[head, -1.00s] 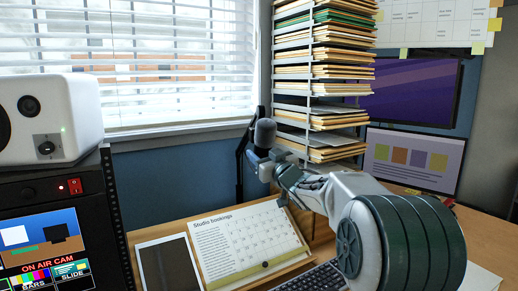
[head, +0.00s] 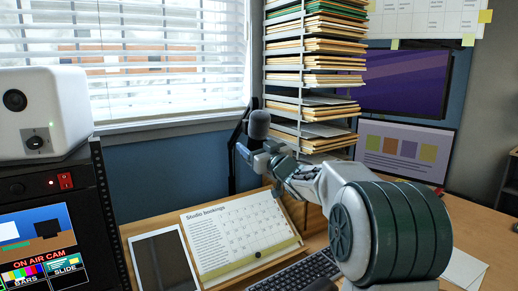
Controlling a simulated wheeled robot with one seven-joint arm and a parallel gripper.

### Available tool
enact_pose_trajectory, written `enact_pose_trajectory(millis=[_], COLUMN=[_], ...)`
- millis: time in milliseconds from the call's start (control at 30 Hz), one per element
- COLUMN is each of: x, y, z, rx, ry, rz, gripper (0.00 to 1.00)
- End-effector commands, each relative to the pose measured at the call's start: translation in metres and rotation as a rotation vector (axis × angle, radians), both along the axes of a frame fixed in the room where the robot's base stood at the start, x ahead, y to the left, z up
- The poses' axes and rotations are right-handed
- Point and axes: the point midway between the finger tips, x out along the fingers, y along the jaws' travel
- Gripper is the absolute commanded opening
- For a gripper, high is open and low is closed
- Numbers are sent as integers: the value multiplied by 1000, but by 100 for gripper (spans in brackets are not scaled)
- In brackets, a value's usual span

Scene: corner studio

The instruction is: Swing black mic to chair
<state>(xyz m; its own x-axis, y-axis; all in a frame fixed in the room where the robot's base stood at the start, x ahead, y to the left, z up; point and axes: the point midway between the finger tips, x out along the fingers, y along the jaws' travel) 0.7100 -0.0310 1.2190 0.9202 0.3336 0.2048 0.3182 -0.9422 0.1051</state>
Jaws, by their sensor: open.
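The black mic (head: 259,124) with its dark grey round head stands on a dark arm (head: 234,150) in front of the window corner, left of the paper rack. My gripper (head: 262,158) is at the mic's lower body, just below the head. Its fingers overlap the mic in the picture, and I cannot tell whether they touch it. The gripper is open. My wrist and arm hide part of the desk behind them. No chair shows clearly in view.
A bookings calendar (head: 238,236), a dark tablet (head: 163,268) and a keyboard (head: 300,272) lie on the desk below my gripper. A tall rack of papers (head: 318,75) stands close behind it. Monitors (head: 404,150) are at right; a white speaker (head: 42,112) sits on the rack at left.

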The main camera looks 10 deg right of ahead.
Motion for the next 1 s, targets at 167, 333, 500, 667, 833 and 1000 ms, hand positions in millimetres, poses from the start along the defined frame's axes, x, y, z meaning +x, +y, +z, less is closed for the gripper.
enact_pose_trajectory(millis=[167,333,500,667,833,1000], x=[-14,-47,-83,-109,-124,-127], y=[-6,-17,-30,-39,-44,-46], z=[-4,-11,-19,-24,-27,-28], rx=[-2,-2,0,-2,-1,0], ry=[0,0,0,-2,-1,-1], rz=[-2,-2,-2,0,1,1], gripper=[69,69,69,69,69,69])
